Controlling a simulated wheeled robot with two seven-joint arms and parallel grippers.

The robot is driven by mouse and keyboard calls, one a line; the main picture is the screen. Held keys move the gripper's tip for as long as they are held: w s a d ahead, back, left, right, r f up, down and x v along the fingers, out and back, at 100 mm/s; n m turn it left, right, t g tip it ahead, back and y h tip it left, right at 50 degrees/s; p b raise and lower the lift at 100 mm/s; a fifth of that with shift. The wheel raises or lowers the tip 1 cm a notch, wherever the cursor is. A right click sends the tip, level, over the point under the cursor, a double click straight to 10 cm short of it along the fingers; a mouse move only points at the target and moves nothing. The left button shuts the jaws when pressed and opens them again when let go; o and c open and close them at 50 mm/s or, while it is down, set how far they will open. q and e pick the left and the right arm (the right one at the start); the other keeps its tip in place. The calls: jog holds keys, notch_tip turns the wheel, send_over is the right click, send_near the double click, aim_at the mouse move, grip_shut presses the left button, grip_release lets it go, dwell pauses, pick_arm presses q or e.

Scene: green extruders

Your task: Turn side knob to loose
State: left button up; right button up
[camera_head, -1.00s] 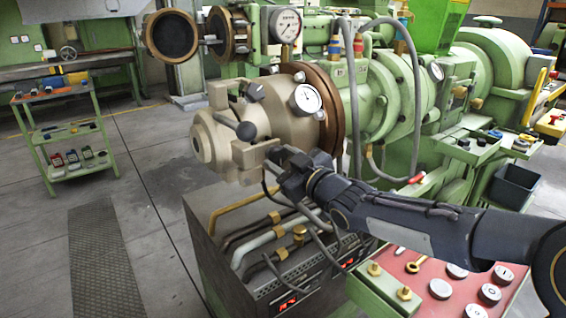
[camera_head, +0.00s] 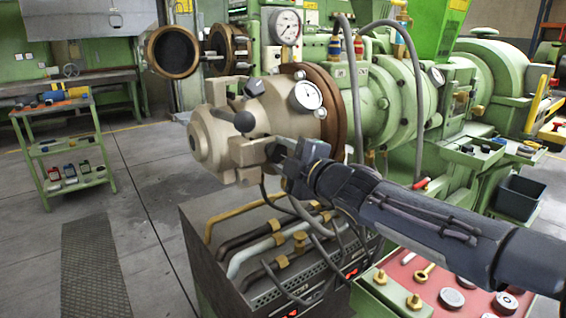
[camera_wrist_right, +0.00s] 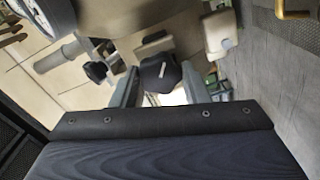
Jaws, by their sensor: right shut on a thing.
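The beige extruder head (camera_head: 225,135) faces left on the green machine, with a pressure gauge (camera_head: 307,95) on its side. My right gripper (camera_head: 280,150) is at the near side of this head. In the right wrist view a black side knob (camera_wrist_right: 160,76) with a pale mark lies between the two fingers of my right gripper (camera_wrist_right: 160,88), which are shut on it. My left gripper is not in view.
Pipes and loose cables (camera_head: 285,230) run over a dark cabinet below the head. A red control panel (camera_head: 425,285) with round buttons is under my right arm. An open round flange (camera_head: 173,52) stands behind. The floor at left is clear up to a green cart (camera_head: 65,145).

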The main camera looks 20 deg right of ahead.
jog(key=n+b, duration=0.1)
jog(key=n, duration=0.5)
jog(key=shift+f+b, duration=0.1)
jog(key=shift+b, duration=0.3)
jog(key=n+b, duration=0.1)
jog(key=n, duration=0.5)
jog(key=shift+n, duration=0.4)
jog(key=o, duration=1)
